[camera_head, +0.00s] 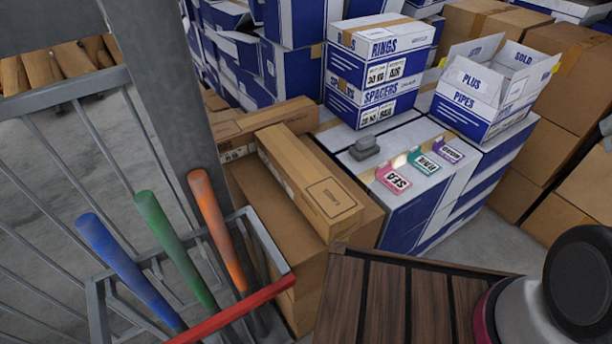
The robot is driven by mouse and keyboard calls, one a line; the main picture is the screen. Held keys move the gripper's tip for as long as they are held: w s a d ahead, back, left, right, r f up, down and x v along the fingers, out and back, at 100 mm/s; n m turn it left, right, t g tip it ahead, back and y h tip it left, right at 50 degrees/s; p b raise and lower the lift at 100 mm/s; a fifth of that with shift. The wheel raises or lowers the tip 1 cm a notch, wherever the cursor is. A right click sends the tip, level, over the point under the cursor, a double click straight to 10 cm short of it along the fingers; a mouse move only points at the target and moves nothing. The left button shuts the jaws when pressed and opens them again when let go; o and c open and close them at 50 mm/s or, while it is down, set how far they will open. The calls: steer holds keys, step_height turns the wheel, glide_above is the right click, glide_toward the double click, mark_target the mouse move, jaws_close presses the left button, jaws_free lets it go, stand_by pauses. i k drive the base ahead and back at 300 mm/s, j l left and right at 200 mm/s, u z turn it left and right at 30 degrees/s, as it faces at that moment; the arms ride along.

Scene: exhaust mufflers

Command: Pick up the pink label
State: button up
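The pink label (393,179) lies at the front edge of the top of a white and blue box stack, with dark lettering on a white patch. A teal label (423,162) and a purple label (448,150) lie in a row to its right and farther back. A small grey block-like object (364,148) sits behind the pink label, to its left. My gripper is not in view; only a rounded part of my own body shows at the lower right.
Boxes marked Rings and Spacers (377,70) stand behind the labels. An open box (493,88) stands at right. Long brown cartons (310,185) lie left. A slatted wooden surface (405,300) is in front. Blue, green and orange bats (165,240) stand in a metal rack.

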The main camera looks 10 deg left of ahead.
mark_target(385, 174)
steer(key=i+l+u, duration=0.2)
steer(key=u, duration=0.2)
steer(key=i+l+u, duration=0.15)
steer(key=l+u, duration=0.2)
steer(key=l, duration=0.1)
